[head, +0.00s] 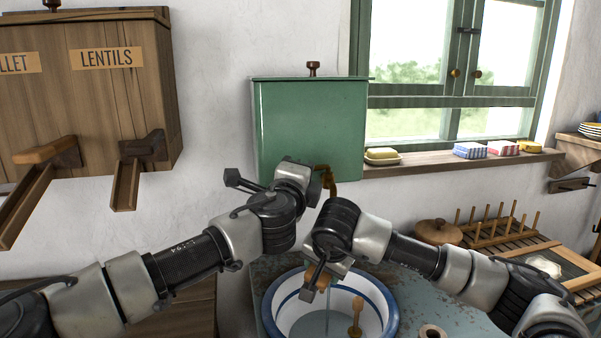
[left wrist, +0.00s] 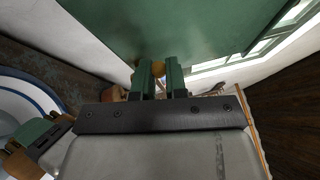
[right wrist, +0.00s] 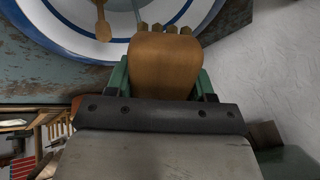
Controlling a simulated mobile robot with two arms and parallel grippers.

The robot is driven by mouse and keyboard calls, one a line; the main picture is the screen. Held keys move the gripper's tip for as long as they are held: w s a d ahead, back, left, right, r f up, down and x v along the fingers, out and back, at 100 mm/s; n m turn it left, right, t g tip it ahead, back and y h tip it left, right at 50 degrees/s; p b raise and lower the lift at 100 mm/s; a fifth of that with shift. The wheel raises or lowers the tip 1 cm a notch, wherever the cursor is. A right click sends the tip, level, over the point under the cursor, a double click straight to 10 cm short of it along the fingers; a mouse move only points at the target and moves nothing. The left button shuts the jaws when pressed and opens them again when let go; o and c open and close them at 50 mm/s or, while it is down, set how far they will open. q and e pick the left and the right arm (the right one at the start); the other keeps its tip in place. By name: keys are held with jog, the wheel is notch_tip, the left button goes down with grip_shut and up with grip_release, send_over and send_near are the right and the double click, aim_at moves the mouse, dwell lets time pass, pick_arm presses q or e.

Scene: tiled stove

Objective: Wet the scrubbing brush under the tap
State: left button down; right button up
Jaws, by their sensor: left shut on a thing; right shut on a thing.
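The green tank (head: 310,130) hangs on the wall, with a brass tap (head: 328,178) at its lower front. My left gripper (left wrist: 159,80) is at the tap, shut on its small brass handle (left wrist: 158,68); in the head view the wrist partly hides this. My right gripper (right wrist: 164,82) is shut on the wooden scrubbing brush (right wrist: 165,65), which it holds over the blue-rimmed basin (head: 392,308). The brush also shows small in the head view (head: 322,283), below the tap. A thin pale streak shows in the basin; I cannot tell for sure whether it is running water.
A wooden spoon-like tool (head: 355,318) leans in the basin. A dish rack (head: 500,228), a round wooden lid (head: 438,231) and a wooden ring (head: 432,333) are on the worktop at right. Soap bars line the sill (head: 430,166). A lentils dispenser (head: 110,95) hangs at left.

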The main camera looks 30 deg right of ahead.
pick_arm(q)
jog(key=c, duration=1.1)
grip_release()
jog(key=shift+c, duration=0.2)
jog(key=shift+s+a, duration=0.1)
jog(key=v, duration=1.1)
jog(key=shift+s+a, duration=0.2)
jog(key=shift+a, duration=0.1)
jog(key=shift+f, duration=0.1)
